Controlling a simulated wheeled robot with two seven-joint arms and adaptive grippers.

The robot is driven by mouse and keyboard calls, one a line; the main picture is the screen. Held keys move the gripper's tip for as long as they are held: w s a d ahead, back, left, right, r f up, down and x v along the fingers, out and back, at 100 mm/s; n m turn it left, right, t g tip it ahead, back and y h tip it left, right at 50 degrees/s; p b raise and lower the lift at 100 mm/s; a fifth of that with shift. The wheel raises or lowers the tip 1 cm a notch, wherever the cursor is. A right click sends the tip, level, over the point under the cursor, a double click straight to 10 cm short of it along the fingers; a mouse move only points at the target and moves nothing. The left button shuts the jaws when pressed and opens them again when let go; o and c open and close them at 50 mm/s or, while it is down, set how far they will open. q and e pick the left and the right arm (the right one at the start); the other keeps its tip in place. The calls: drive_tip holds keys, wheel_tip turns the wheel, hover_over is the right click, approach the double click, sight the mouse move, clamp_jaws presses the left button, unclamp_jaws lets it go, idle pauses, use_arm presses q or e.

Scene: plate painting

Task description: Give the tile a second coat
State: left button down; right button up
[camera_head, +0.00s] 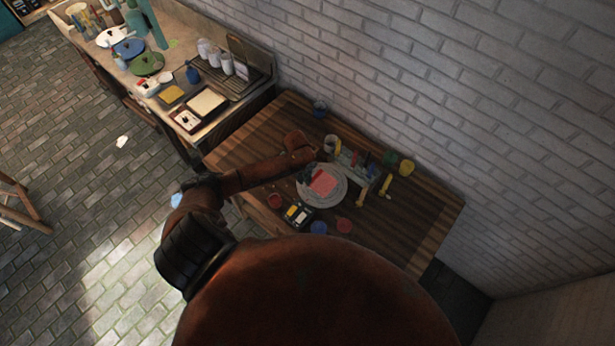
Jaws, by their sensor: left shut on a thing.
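A pinkish-red tile (324,183) lies on a round grey plate (311,197) on the wooden table. My left arm reaches in from the left, and my left gripper (307,175) is dark and small at the tile's upper left edge. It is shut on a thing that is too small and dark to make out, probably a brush. I cannot tell whether that thing touches the tile. My right gripper is not in view.
Paint pots stand around the plate: red (275,201), blue (318,228), another red (344,225) and green (390,158). A rack (353,163) stands behind the plate, with a yellow-handled tool (385,186) beside it. The wooden table (425,205) is clear at right. A brick wall borders it.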

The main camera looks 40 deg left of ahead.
use_arm(q)
drive_tip(key=shift+s, duration=0.4)
drive_tip(key=shift+d, duration=0.9)
drive_tip(key=shift+w, duration=1.85)
drive_tip(key=shift+w+d+b, duration=0.15)
drive_tip(key=shift+w+b, duration=0.2)
drive_tip(key=shift+w, duration=0.5)
drive_tip(key=shift+w+d+b, duration=0.1)
drive_tip(key=shift+w+b, duration=0.25)
drive_tip(key=shift+w, duration=0.5)
